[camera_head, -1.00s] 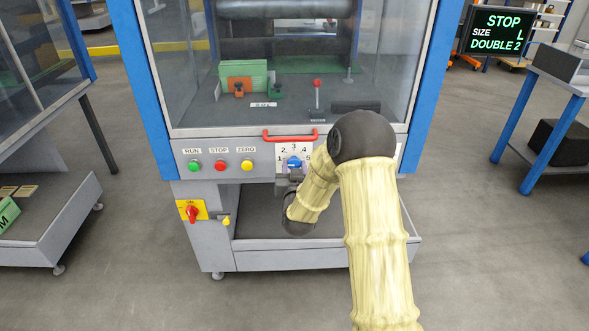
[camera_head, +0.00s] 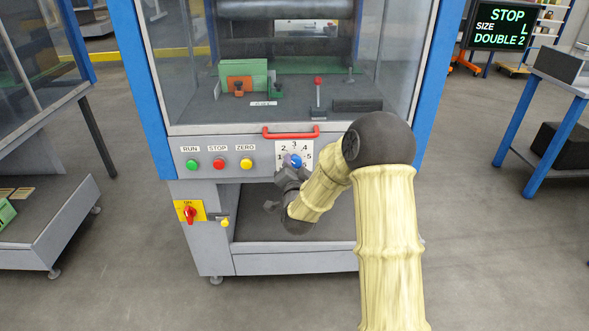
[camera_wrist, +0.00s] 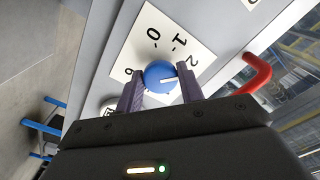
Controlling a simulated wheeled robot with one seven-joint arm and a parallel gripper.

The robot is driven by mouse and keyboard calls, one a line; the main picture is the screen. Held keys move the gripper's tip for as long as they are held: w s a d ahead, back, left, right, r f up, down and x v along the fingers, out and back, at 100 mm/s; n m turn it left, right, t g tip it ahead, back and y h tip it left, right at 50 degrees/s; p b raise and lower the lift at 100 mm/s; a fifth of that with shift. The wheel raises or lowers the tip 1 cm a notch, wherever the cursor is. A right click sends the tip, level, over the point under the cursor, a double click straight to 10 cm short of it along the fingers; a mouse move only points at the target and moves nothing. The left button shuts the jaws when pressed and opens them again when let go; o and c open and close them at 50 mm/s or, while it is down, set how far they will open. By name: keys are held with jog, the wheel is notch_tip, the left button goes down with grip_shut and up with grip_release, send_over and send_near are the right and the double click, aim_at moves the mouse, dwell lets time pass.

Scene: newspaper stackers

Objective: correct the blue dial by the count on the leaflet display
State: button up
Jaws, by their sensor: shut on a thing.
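The blue dial (camera_head: 295,161) sits on a white number plate (camera_head: 305,147) on the machine's front panel, below a red handle. In the wrist view the blue dial (camera_wrist: 160,76) lies between the two fingers of my gripper (camera_wrist: 160,84), which is shut on it. The dial's white pointer mark points right there, roughly toward the 2 on the plate (camera_wrist: 150,32). In the head view my gripper (camera_head: 288,174) is at the dial, partly hidden by my wrist. The display screen (camera_head: 500,27) at upper right reads STOP, SIZE L, DOUBLE 2.
The red handle (camera_head: 291,135) is just above the plate; it is near the right finger in the wrist view (camera_wrist: 257,74). Green, red and yellow buttons (camera_head: 220,163) sit to the left. A red switch (camera_head: 190,212) is lower left. Clear glass closes the machine's upper part.

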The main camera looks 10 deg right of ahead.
dwell(0.3)
jog(key=o, duration=1)
jog(key=s+a+p, duration=0.1)
jog(key=s+p, duration=0.3)
jog(key=s, duration=0.1)
jog(key=s+p, duration=0.5)
jog(key=s, duration=0.1)
jog(key=s+a+p, duration=0.1)
jog(key=s+p, duration=0.4)
jog(key=s, duration=0.1)
jog(key=shift+s+a, duration=0.1)
jog(key=shift+a, duration=0.25)
